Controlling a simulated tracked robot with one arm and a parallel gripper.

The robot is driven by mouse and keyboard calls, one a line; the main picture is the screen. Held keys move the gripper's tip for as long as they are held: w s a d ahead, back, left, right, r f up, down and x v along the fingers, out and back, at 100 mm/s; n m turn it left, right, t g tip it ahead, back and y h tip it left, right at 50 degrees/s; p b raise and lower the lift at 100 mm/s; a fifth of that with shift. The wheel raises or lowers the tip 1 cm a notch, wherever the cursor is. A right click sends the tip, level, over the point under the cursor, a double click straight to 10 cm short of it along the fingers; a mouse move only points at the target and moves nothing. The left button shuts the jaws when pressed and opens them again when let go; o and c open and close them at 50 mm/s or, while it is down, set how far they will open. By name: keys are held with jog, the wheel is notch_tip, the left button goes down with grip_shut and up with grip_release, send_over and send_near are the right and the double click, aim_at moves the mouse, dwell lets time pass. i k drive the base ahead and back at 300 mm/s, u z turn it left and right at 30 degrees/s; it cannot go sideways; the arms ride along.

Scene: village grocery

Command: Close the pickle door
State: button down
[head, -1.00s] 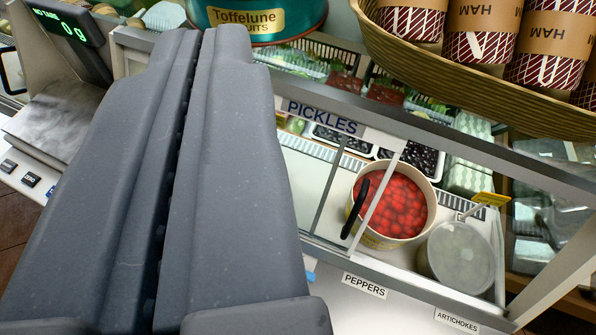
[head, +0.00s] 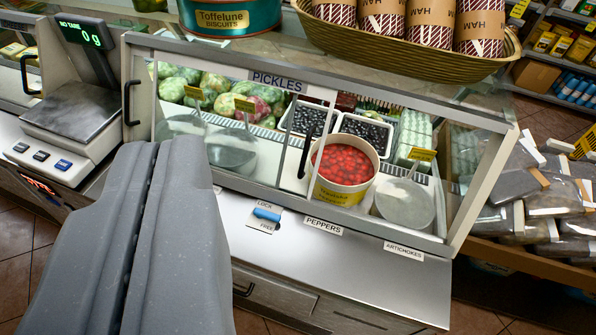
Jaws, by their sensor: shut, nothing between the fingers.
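The pickle case (head: 345,225) is a white-framed counter display with sliding glass and a "PICKLES" label (head: 277,82) on its top rail. A black upright door handle (head: 305,150) stands mid-front, left of the tub of red peppers. Another black handle (head: 132,103) is at the left end. Pane edges overlap near the middle; I cannot tell how far the door is open. A blue lock slider (head: 267,214) sits below, between "LOCK" and "FREE". My gripper (head: 157,148) is shut and empty, in front of the case's left end, apart from the middle handle.
A scale (head: 75,120) stands on the left. Packaged goods (head: 545,200) lie at right.

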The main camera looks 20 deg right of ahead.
aim_at(313, 91)
jog(key=u, duration=0.1)
jog(key=i, duration=0.95)
jog(key=z, duration=0.05)
